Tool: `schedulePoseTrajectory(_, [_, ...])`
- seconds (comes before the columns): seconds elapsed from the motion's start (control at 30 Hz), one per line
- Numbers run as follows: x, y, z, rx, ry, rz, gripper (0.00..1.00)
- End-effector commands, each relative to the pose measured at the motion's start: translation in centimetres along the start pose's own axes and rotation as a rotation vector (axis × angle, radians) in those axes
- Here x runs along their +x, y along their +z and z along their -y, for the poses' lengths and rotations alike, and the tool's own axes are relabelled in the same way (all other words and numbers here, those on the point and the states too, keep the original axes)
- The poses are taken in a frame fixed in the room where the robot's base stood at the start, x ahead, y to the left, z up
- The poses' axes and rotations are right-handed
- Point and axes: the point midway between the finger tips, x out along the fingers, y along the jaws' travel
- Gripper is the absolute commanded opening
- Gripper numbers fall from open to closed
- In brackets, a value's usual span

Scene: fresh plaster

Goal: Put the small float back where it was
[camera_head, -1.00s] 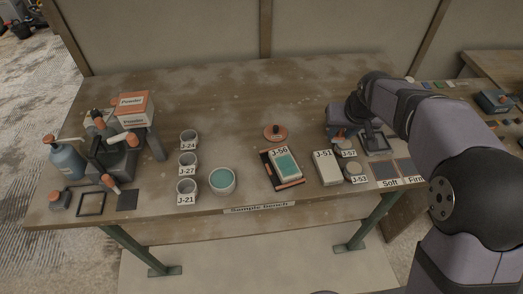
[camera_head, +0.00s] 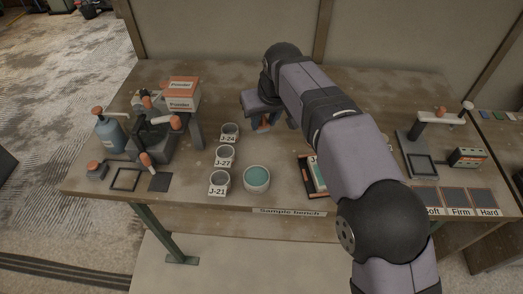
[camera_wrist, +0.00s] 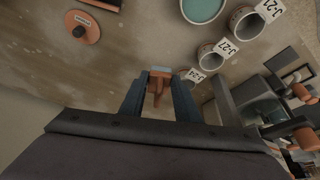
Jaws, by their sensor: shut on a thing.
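My gripper (camera_wrist: 158,80) is shut on a small tool with an orange handle (camera_wrist: 157,92) and a grey part at its end, apparently the small float. In the head view, my gripper (camera_head: 265,118) is over the back middle of the bench, right of the cup J-24 (camera_head: 230,131), with a bit of orange under it. I cannot tell whether the tool touches the bench. The wrist view shows the cup J-24 (camera_wrist: 210,58) just right of the fingers. No marked place for the float is clear.
Cups J-27 (camera_head: 224,154) and J-21 (camera_head: 219,181) and a green-filled bowl (camera_head: 257,178) stand near. An orange disc with a black knob (camera_wrist: 84,28) lies on the bench. My arm covers part of a tray (camera_head: 305,180). A powder box (camera_head: 181,94) stands back left.

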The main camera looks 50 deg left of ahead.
Motion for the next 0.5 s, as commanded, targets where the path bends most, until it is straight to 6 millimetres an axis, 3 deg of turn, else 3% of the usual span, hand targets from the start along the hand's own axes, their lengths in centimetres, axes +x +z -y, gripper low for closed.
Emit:
schedulePoseTrajectory(0.17, [0.7, 0.3, 0.1, -0.001, 0.0, 0.002, 0.11])
schedulePoseTrajectory(0.5, [5.0, 2.2, 0.0, 0.0, 0.0, 0.002, 0.11])
